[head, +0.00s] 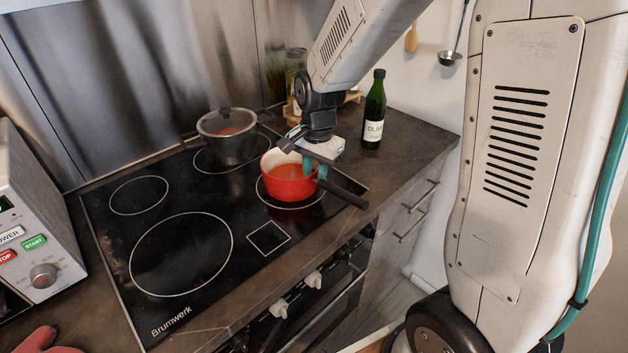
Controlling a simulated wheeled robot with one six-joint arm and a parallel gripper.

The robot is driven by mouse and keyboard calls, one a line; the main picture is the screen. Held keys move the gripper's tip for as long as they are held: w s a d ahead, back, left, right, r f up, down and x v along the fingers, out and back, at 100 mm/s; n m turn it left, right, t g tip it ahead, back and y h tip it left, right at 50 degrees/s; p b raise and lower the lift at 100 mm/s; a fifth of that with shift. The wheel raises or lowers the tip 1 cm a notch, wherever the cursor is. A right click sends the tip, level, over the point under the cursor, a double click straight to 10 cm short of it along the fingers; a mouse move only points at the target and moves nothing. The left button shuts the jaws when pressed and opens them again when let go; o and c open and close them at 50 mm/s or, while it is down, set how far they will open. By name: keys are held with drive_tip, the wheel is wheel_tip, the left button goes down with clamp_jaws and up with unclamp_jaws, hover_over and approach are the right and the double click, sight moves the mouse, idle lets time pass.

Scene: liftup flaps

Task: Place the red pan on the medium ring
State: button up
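The red pan (287,185) sits upright over the front right ring (272,203) of the black cooktop, with orange-red contents inside. Its black handle (345,193) points right, towards the counter's front edge. My gripper (315,172) points down at the pan's right rim, where the handle begins. Its teal fingers are beside the handle's root, and I cannot tell whether they are closed on it. A grey pot (229,146) with a glass lid covers part of the back right ring (204,167). The large front left ring (180,254) and the small back left ring (139,195) are empty.
A green bottle (374,115) stands on the counter right of the cooktop. Jars (296,70) stand behind my arm. A microwave (38,225) is at the left, with a red mitt (46,342) below it. Oven knobs (313,279) line the front.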

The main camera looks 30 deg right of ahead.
wheel_tip(320, 180, up, 8)
drive_tip(key=s+r+n, duration=0.3)
drive_tip(key=s+n, duration=0.3)
drive_tip(key=s, duration=0.6)
drive_tip(key=s+r+n, duration=0.4)
drive_tip(key=s+n, duration=0.1)
drive_tip(key=s, duration=0.8)
drive_tip(key=shift+s+d+r+n+t, duration=0.2)
drive_tip(key=shift+n+t, duration=0.1)
drive_tip(key=shift+n, duration=0.1)
idle(0.6)
